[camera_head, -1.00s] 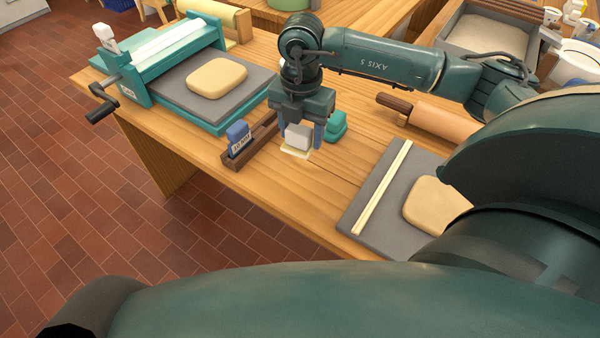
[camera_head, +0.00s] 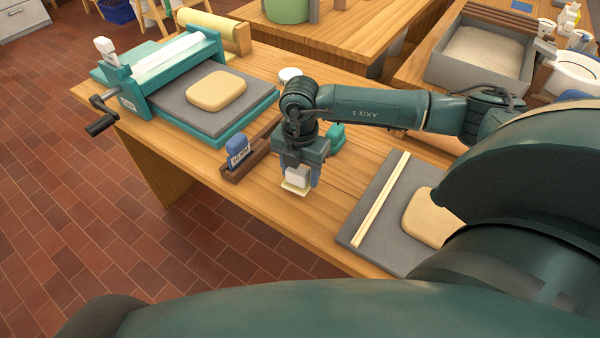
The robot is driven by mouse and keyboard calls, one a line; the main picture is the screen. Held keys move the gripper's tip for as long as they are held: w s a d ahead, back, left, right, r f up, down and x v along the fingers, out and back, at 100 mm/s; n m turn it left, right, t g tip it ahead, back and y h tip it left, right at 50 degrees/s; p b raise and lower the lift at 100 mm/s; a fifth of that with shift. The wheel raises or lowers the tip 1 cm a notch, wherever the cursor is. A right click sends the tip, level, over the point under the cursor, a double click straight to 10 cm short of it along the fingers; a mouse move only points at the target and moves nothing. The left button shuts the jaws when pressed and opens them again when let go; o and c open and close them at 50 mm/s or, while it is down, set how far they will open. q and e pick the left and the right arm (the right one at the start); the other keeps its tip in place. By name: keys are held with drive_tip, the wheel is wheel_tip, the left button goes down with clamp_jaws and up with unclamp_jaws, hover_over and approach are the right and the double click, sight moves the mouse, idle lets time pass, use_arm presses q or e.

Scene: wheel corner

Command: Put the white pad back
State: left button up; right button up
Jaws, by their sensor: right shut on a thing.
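My right gripper (camera_head: 297,181) is shut on the white pad (camera_head: 298,176), a small pale block between its blue fingers. A thin cream layer (camera_head: 296,190) shows under the block and moves with it. The pad is over the bench near its front edge; I cannot tell how high. To its left is a dark wooden rack (camera_head: 232,174) with a blue pad (camera_head: 237,142) carrying a white label. The rack's right part is partly hidden by my right gripper. A teal block (camera_head: 337,134) stands just behind the gripper. My left gripper is not in view.
A teal roller press (camera_head: 130,95) with a grey bed and a beige slab (camera_head: 216,90) stands on the left of the bench (camera_head: 270,225). A grey board (camera_head: 376,236) with pale strips and another slab lies right. The bench front between them is clear.

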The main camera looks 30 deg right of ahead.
drive_tip(key=shift+f, duration=0.65)
drive_tip(key=shift+f, duration=0.25)
drive_tip(key=o, duration=1)
drive_tip(key=shift+c, duration=0.2)
